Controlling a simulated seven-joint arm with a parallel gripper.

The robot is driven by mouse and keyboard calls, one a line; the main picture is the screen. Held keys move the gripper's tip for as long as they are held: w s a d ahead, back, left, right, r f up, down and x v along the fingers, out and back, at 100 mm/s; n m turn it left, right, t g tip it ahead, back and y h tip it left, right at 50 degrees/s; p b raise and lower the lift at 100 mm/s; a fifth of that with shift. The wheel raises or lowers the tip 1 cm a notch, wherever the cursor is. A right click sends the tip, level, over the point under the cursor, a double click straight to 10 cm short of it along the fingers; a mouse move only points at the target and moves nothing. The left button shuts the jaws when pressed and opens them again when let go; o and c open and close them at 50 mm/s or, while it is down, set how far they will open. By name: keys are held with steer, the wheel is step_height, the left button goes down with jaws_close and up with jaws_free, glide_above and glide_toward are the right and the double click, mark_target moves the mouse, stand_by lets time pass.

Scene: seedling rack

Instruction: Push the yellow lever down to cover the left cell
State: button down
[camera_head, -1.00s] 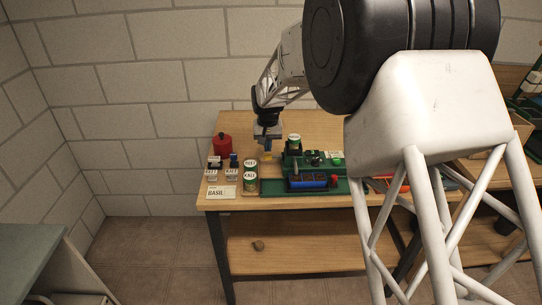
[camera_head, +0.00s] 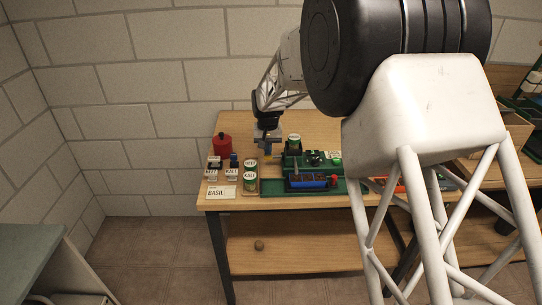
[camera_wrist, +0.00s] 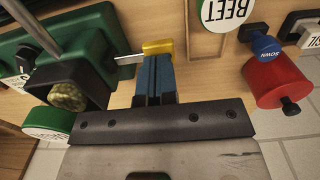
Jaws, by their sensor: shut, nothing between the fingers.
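The yellow lever (camera_wrist: 157,47) shows in the wrist view as a yellow knob on a metal bar running to the green rack (camera_wrist: 95,28). In the head view the lever is a small yellow spot (camera_head: 268,156) at the rack's left side. My gripper (camera_wrist: 154,62) is shut and empty, its blue fingers together right at the knob; I cannot tell whether they touch it. In the head view my gripper (camera_head: 268,146) is low beside the rack. A black square cell (camera_wrist: 68,92) holding a brownish plug is uncovered in the wrist view.
Left of the rack stand green-lidded cans marked BEET and KALE (camera_head: 250,179), a red pot (camera_head: 222,145), small labelled stamps and a BASIL card (camera_head: 221,192). A blue tray (camera_head: 307,181) lies in front. The table's back left is clear.

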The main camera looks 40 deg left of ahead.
steer(key=shift+f, duration=1.3)
steer(key=shift+r, duration=3.75)
